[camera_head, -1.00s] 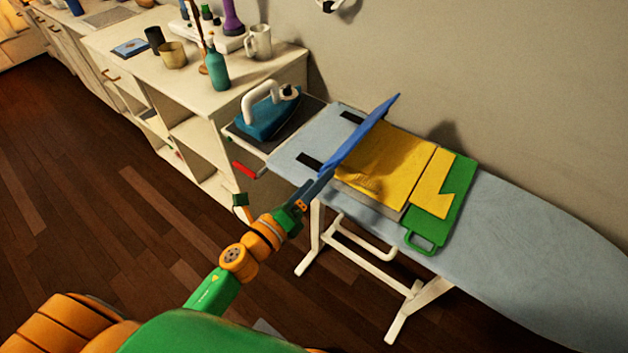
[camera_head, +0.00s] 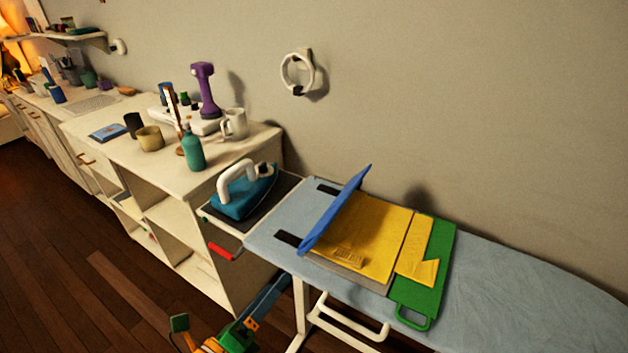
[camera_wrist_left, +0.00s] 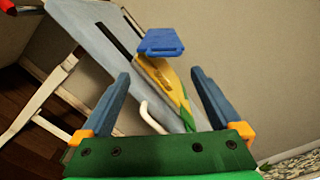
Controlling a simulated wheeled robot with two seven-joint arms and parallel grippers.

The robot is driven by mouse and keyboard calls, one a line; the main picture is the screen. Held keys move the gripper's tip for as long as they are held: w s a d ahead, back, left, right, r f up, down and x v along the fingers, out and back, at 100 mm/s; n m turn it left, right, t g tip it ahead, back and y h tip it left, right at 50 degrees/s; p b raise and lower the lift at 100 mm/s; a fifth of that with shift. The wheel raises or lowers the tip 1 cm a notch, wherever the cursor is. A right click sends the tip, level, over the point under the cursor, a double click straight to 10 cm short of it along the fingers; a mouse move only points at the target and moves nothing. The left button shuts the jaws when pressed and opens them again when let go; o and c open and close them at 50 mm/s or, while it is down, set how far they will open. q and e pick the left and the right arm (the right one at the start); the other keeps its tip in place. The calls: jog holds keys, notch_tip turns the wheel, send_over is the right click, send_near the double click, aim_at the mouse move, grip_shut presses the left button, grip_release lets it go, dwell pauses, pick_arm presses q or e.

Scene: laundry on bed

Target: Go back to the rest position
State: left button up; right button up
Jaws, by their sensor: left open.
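My left gripper (camera_head: 265,297) is low in the head view, below the near left edge of the ironing board. In the left wrist view its two fingers (camera_wrist_left: 160,76) are spread with nothing between them. A folding board lies on the ironing board (camera_head: 530,285). Its blue panel (camera_head: 335,210) is tilted up and its green panel (camera_head: 437,270) lies flat, with a handle at the near edge. A yellow cloth (camera_head: 375,240) lies across the middle and partly over the green panel. The blue panel also shows in the left wrist view (camera_wrist_left: 160,42). My right gripper is not in view.
A teal iron (camera_head: 243,197) stands on the dark rest at the board's left end, near a red handle (camera_head: 222,251). A white shelf unit (camera_head: 185,215) with a green bottle (camera_head: 193,152) and a mug stands to the left. The wooden floor (camera_head: 60,260) is open.

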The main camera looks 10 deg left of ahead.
pick_arm(q)
jog(key=s+a+f+n+g+y, duration=0.25)
jog(key=f+n, duration=0.25)
jog(key=f, duration=0.5)
jog(key=s+a+f+n+g+y, duration=0.1)
jog(key=s+f+n+g, duration=0.25)
jog(key=f+n, duration=0.4)
jog(key=s+a+f+n+g+y, duration=0.2)
jog(key=s+f+n, duration=0.15)
jog(key=f, duration=0.75)
jog(key=s+f+n+g, duration=0.4)
jog(key=s+f+n, duration=0.1)
jog(key=s, duration=0.4)
jog(key=s+d+f+n+g, duration=0.1)
jog(key=s+f+n+g, duration=0.2)
jog(key=s, duration=0.6)
notch_tip(320, 180, down, 3)
jog(key=shift+s+r+n+g, duration=0.1)
jog(key=shift+s+n+g, duration=0.3)
jog(key=shift+n, duration=0.5)
jog(key=shift+d+r, duration=0.1)
